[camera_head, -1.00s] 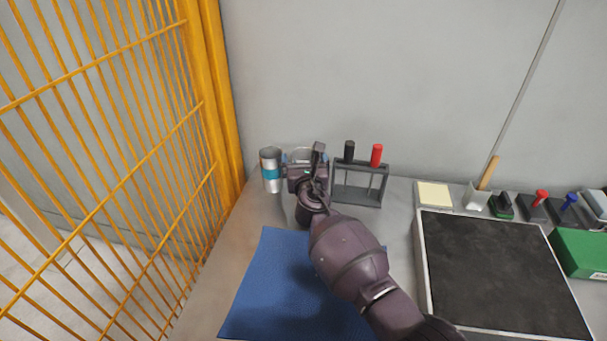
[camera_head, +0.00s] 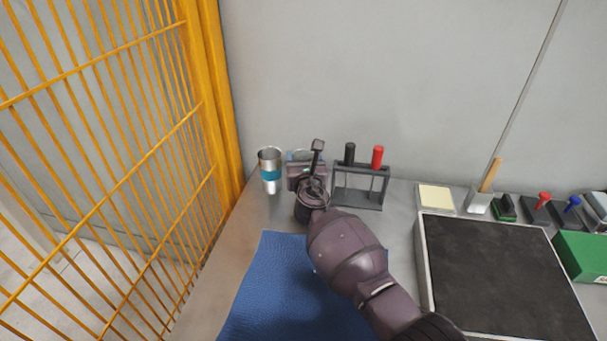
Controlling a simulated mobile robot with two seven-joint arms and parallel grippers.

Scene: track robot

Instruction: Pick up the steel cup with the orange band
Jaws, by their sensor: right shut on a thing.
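My right gripper (camera_head: 304,167) is at the back of the bench, shut on a steel cup (camera_head: 298,155) that is mostly hidden behind it. Only part of this cup's rim shows, and its band colour cannot be seen. Another steel cup with a blue band (camera_head: 269,171) stands upright just to the left of the gripper. No orange band shows anywhere. My left gripper is not in view.
A dark rack (camera_head: 360,203) with a black and a red handle stands close to the right of the gripper. A yellow barred fence (camera_head: 150,130) is at left. A blue mat (camera_head: 262,290) and a black-topped tray (camera_head: 500,270) lie in front.

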